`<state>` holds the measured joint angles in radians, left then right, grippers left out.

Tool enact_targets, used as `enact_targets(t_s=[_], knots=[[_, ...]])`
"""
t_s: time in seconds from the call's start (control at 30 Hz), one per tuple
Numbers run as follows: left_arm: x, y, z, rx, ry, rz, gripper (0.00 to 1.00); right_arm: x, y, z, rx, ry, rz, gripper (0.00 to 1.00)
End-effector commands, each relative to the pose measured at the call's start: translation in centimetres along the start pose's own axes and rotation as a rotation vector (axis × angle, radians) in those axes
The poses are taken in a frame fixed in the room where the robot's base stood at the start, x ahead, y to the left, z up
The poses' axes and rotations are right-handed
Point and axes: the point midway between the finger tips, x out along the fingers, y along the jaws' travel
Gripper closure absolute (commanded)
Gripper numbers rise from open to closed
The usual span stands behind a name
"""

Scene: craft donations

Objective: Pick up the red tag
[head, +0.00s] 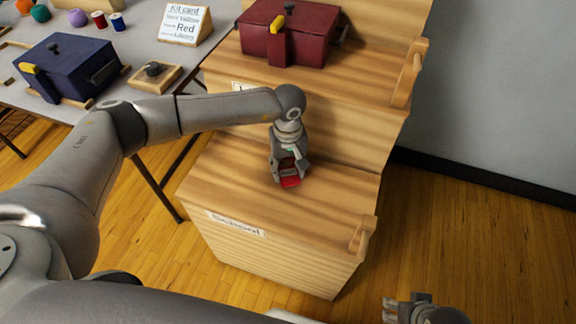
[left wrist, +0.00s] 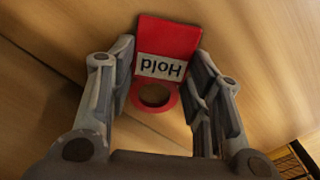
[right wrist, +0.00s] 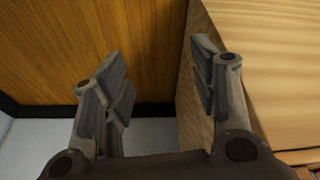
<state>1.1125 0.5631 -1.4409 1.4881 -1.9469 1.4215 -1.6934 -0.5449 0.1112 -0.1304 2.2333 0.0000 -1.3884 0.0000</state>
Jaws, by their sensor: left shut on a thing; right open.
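The red tag (head: 290,181) shows at the fingertips of my left gripper (head: 288,168), just over the lower wooden step. In the left wrist view the tag (left wrist: 168,45) has a white label reading "Hold" and a ring-shaped end with a hole. My left gripper (left wrist: 165,90) is shut on the tag, with a finger at each side of it. Whether the tag touches the wood under it I cannot tell. My right gripper (right wrist: 160,85) is open and empty, low beside the wooden unit; part of it shows in the head view (head: 408,306).
The stepped wooden unit (head: 320,215) has a "School" label (head: 236,223) on its front. A dark red box (head: 318,45) stands on its upper step. A grey table (head: 130,40) at left holds a blue box (head: 62,62), a kit card (head: 185,24) and spools. Floor is clear at right.

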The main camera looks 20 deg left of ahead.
Motion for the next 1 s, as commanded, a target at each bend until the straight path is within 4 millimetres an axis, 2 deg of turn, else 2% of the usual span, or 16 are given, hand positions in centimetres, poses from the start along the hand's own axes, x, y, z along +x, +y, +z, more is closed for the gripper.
enact_targets(t_s=[0.03,0.13,0.27,0.37,0.53,0.8,1.0], knots=[[-0.1,-0.1,0.1,0.001,-0.003,-0.002,0.68,1.0,-0.1,0.3,-0.003,-0.014,-0.002,0.46],[-0.4,0.0,0.1,0.001,-0.003,-0.002,0.68,2.0,-0.1,0.5,-0.004,-0.02,-0.002,0.46],[-4.0,0.1,0.0,0.003,0.002,0.002,0.68,3.3,-0.1,0.9,-0.005,-0.028,-0.002,0.46],[-5.8,-1.9,0.8,0.001,0.0,-0.001,0.68,4.5,-0.2,1.4,-0.006,-0.037,-0.003,0.46],[-10.0,-5.0,2.2,0.002,0.002,0.001,0.68,6.6,-0.2,2.2,-0.008,-0.047,-0.004,0.46],[-12.1,-10.1,4.7,-0.001,0.0,-0.001,0.68,7.5,-0.3,2.7,-0.009,-0.051,-0.005,0.46],[-13.0,-12.1,5.7,-0.001,0.0,0.0,0.68,7.8,-0.3,2.8,-0.009,-0.052,-0.005,0.46]])
